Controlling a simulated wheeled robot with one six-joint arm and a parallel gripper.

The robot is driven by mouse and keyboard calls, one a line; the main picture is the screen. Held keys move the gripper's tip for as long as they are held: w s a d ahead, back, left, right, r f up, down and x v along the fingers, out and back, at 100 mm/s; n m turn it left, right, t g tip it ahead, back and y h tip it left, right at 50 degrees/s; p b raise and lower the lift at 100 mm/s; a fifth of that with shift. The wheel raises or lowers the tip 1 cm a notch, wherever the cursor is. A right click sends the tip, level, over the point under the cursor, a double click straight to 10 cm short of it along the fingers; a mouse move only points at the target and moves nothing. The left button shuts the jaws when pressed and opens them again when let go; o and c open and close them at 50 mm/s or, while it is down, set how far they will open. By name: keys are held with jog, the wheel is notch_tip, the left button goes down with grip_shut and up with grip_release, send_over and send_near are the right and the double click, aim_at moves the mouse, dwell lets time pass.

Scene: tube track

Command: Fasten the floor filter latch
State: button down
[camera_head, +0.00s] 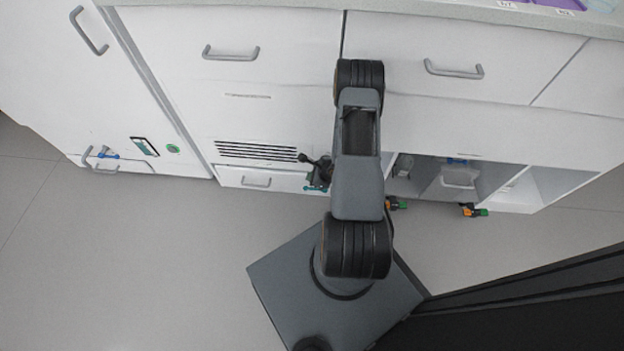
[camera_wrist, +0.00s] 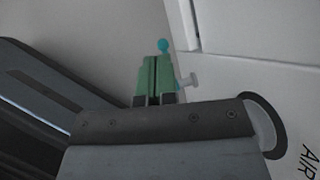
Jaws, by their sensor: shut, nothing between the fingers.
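My gripper (camera_wrist: 152,80) shows its green fingers pressed together, with nothing between them. In the head view my gripper (camera_head: 318,179) is low at the cabinet front, just right of the small filter drawer below the vent slots. A teal latch (camera_wrist: 163,45) shows its round end just beyond the fingertips in the wrist view. A pale peg (camera_wrist: 190,80) sticks out right of the fingers. The rest of the latch is hidden behind the fingers, and I cannot tell whether they touch it. A bit of teal (camera_head: 309,188) also shows beside the gripper in the head view.
The filter drawer (camera_head: 230,179) has a grey handle and lies under the vent slots (camera_head: 256,151). An open bay (camera_head: 425,172) is right of my arm, with orange and green fittings (camera_head: 472,211) at its foot. The floor (camera_head: 130,260) at left is clear.

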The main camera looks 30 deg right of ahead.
jog(key=shift+s+a+r+p, duration=0.15)
jog(key=shift+r+p, duration=0.15)
jog(key=shift+r, duration=0.75)
jog(key=shift+s+a+r+p, duration=0.15)
jog(key=shift+r+p, duration=0.1)
jog(key=shift+r, duration=0.75)
jog(key=w+a+r+n+g+y+p, duration=0.1)
jog(key=a+r+n+p, duration=0.35)
jog(key=r, duration=0.75)
jog(key=w+a+r+n+y+p, duration=0.1)
jog(key=a+r+n+p, duration=0.4)
jog(key=r, duration=0.8)
jog(key=w+a+r+n+g+y+p, duration=0.15)
jog(key=r+n+p, duration=0.35)
jog(key=r, duration=0.7)
jog(key=s+r+n+h+p, duration=0.2)
jog(key=s+r+n+p, duration=0.2)
jog(key=r, duration=0.7)
jog(key=s+a+r+n+h+p, duration=0.1)
jog(key=s+r+n+h+p, duration=0.1)
jog(key=s+r+n+p, duration=0.2)
jog(key=s+a+r+n+h+p, duration=0.1)
jog(key=s+r+n+h+p, duration=0.2)
jog(key=r+p, duration=0.6)
notch_tip(320, 180, up, 9)
jog(key=shift+s+a+r+n, duration=0.1)
jog(key=shift+s+a+n, duration=0.05)
jog(key=shift+s+n, duration=0.65)
jog(key=shift+s+m, duration=0.1)
jog(key=shift+m, duration=0.15)
